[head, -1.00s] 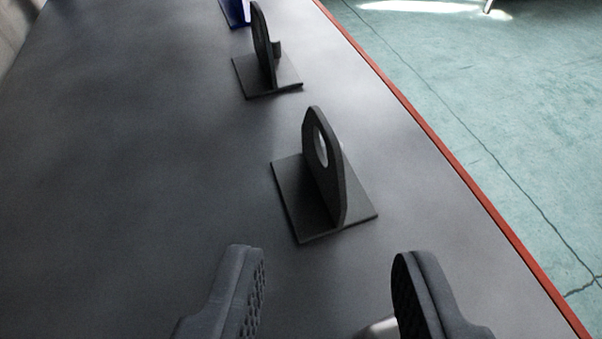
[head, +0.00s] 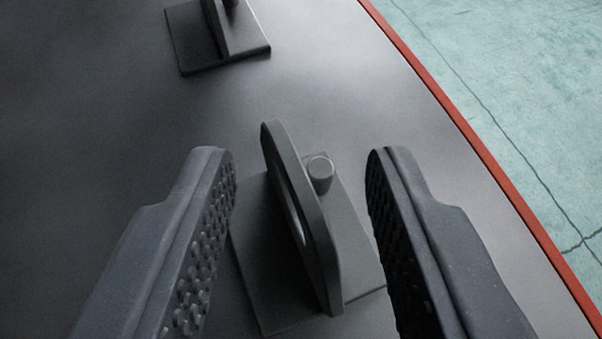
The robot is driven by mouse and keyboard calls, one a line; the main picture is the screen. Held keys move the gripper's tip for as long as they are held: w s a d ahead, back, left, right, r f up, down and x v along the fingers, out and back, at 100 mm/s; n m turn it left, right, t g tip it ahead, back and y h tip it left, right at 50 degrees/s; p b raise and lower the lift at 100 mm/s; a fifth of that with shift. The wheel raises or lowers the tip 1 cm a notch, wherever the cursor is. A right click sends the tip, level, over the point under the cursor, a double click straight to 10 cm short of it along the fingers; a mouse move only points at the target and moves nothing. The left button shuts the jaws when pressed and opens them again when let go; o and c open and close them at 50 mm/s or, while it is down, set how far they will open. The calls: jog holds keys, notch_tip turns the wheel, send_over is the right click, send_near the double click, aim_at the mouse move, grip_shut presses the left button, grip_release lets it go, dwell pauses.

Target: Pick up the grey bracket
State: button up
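The grey bracket (head: 318,235) stands on the table in the lower middle of the head view. It has a flat square base, an upright plate with a hole, and a short round peg on the plate's right side. My gripper (head: 300,160) is open, with one textured finger on each side of the bracket's upright plate. Both fingers appear apart from the plate. Part of the base is hidden behind the fingers.
A second dark bracket (head: 215,45) stands farther away on the grey table (head: 90,120), cut off by the top edge. The table's red edge (head: 470,140) runs down the right, with green floor (head: 540,100) beyond. The table's left side is clear.

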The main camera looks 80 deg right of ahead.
grip_shut()
jog(key=shift+f, duration=0.1)
dwell(1.3)
